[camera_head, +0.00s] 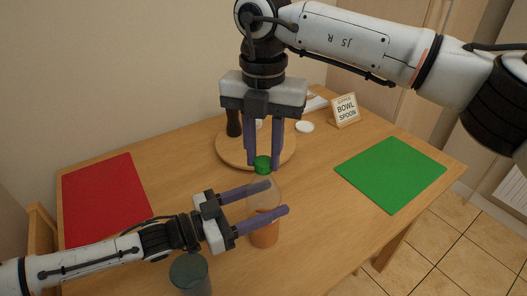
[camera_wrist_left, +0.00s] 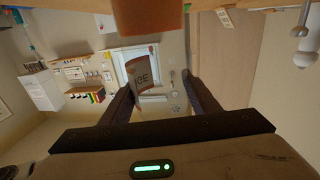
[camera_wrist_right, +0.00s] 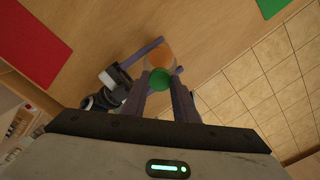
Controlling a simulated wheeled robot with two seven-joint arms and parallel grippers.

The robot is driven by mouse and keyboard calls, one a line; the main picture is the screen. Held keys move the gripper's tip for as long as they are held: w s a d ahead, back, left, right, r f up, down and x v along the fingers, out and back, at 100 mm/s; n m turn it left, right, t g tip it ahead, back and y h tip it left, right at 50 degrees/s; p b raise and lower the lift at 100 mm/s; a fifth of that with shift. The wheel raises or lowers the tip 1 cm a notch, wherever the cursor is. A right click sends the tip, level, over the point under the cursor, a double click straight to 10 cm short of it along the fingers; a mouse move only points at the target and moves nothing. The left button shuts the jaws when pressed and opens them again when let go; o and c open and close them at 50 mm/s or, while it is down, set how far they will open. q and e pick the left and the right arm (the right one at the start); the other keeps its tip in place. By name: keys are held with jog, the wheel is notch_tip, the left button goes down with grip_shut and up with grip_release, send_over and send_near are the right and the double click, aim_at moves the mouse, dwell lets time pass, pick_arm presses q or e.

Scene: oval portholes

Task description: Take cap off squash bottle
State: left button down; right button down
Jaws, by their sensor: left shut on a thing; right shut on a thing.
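The squash bottle (camera_head: 264,233) stands upright on the wooden table, clear with orange liquid in its lower part. Its green cap (camera_head: 263,163) is at the top of the neck, and I see no gap between them. My left gripper (camera_head: 277,198) is shut on the bottle's body from the left. The bottle's label (camera_wrist_left: 142,76) shows between the fingers in the left wrist view. My right gripper (camera_head: 262,166) points down from above and is shut on the cap. The cap (camera_wrist_right: 159,80) also shows between its fingertips in the right wrist view, above the orange bottle.
A dark cup (camera_head: 190,272) stands at the front, close to my left arm. A round wooden board (camera_head: 228,153) with a dark grinder (camera_head: 233,122) is behind the bottle. A red mat (camera_head: 105,200) lies left, a green mat (camera_head: 390,173) right. A sign (camera_head: 346,110) stands at the back.

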jog(key=n, duration=1.3)
jog(key=shift+n, duration=0.3)
jog(key=n, duration=0.6)
jog(key=shift+n, duration=0.3)
jog(key=n, duration=0.6)
jog(key=shift+r+n, duration=0.1)
jog(key=shift+n, duration=0.2)
jog(key=n, duration=0.6)
jog(key=shift+n, duration=0.4)
jog(key=n, duration=0.8)
jog(key=shift+r, duration=0.15)
